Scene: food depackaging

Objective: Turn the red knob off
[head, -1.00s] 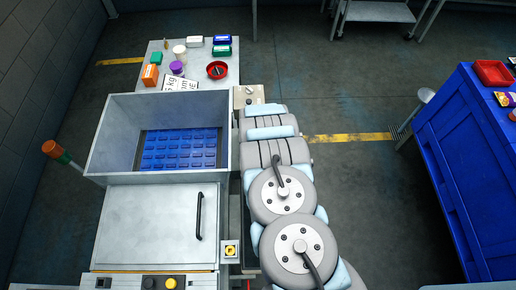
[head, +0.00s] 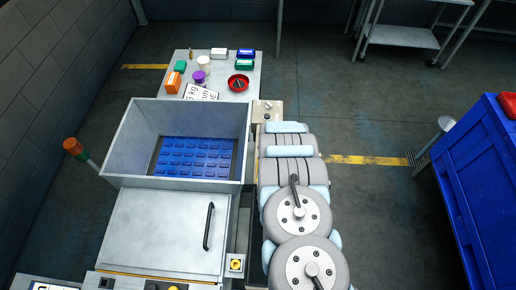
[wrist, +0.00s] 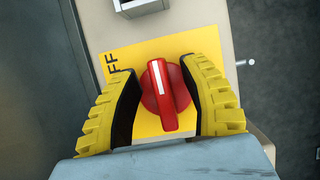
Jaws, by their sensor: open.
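The red knob (wrist: 164,112) sits on a yellow plate (wrist: 134,55) in the wrist view. Its raised grip, marked with a white line, points roughly up and down the picture, tilted slightly. The letters "FF" show sideways on the plate's left part, not in line with the grip. My gripper (wrist: 164,97) is open, with one yellow, black-lined finger on each side of the knob. A small gap seems to show at the left finger; I cannot tell whether the right finger touches. I cannot make out the knob or my gripper in the head view.
A grey machine with an open hopper (head: 117,145) and a handled lid (head: 165,232) stands left of my arm. A table (head: 216,87) with several small items is behind it. A blue cabinet (head: 485,180) stands at right.

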